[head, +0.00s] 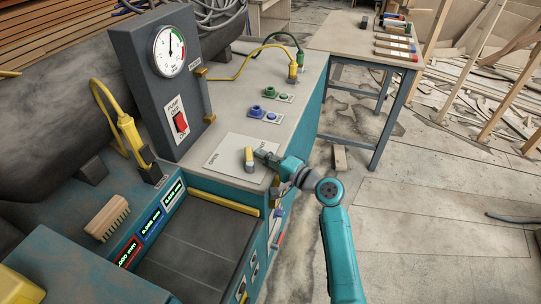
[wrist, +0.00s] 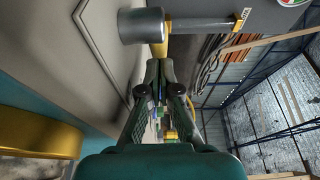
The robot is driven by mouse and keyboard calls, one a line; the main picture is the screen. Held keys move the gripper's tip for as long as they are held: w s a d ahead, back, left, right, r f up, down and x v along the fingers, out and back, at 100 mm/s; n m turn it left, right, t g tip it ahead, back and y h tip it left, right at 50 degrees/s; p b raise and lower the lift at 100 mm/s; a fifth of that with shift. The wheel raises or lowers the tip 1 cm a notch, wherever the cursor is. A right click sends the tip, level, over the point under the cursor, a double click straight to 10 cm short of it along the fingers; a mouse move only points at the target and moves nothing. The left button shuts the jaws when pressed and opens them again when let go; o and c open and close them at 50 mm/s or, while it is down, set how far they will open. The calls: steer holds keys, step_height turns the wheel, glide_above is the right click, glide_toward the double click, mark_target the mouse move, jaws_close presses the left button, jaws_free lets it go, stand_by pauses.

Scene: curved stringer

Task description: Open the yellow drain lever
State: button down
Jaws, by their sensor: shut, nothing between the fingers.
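My gripper (head: 260,156) is shut and empty just right of the lever in the head view. Whether it touches the lever cannot be told. In the wrist view my gripper's fingertips (wrist: 160,62) are together, and a bit of yellow (wrist: 158,48) shows just beyond them.
A dark box (head: 160,95) with a gauge and red switch stands behind the lever. Green and blue fittings (head: 263,100) sit farther along the bench. A yellow rail (head: 223,202) lies in front. Open floor (head: 440,220) is at right.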

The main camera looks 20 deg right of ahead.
stand_by(0.3)
steer(key=shift+w+a+n+g+y, duration=0.15)
steer(key=shift+w+n+g+y, duration=0.2)
steer(key=shift+n+g+y, duration=0.45)
steer(key=shift+w+a, duration=0.2)
steer(key=shift+a, duration=0.05)
